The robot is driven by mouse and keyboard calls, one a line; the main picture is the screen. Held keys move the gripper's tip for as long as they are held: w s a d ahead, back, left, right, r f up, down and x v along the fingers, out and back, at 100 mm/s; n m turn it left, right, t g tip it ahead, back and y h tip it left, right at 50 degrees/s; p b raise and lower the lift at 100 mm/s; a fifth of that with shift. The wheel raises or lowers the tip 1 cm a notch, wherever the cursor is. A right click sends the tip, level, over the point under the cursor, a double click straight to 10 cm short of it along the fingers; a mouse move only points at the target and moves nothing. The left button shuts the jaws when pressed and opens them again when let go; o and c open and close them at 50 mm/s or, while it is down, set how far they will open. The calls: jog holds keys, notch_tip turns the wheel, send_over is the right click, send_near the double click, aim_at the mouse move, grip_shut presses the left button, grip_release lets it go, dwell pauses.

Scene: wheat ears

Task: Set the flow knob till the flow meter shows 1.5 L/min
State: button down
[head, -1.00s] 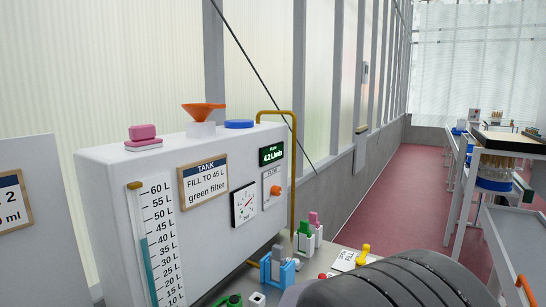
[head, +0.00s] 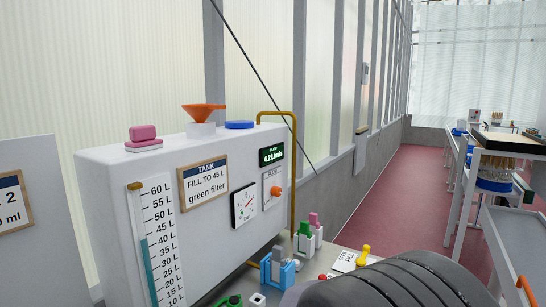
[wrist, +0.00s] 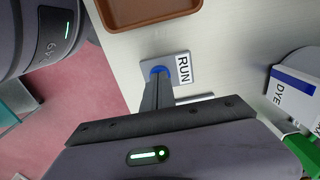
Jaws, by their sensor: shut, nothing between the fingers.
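The flow meter (head: 271,155) is a dark display with green digits on the white tank's front, in the head view. It reads 4.2 L/min. The orange flow knob (head: 276,191) sits on a small pale plate marked FLOW below it. In the wrist view my gripper (wrist: 158,80) is shut and empty. Its fingertips are at a blue button (wrist: 159,71) on a grey plate beside a RUN label (wrist: 183,69). They partly cover the button, and I cannot tell whether they touch it. The gripper does not show in the head view, and the knob does not show in the wrist view.
The tank (head: 115,185) bears a level gauge, a round dial (head: 244,204) and a brass pipe (head: 292,180). Blue, green and pink clamps stand on the bench before it. A brown tray (wrist: 150,8) and a DYE-labelled block (wrist: 292,92) lie near my gripper.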

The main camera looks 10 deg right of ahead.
dwell(0.5)
notch_tip(320, 180, up, 7)
jog(key=p, duration=0.5)
jog(key=s+d+r+n+t+y+b, duration=0.2)
jog(key=s+d+r+t+b, duration=0.3)
jog(key=s+r, duration=0.6)
notch_tip(320, 180, up, 2)
jog(key=shift+s+d+r+n+t+b, duration=0.15)
jog(key=shift+d+n+t+b, duration=0.35)
jog(key=shift+d, duration=0.35)
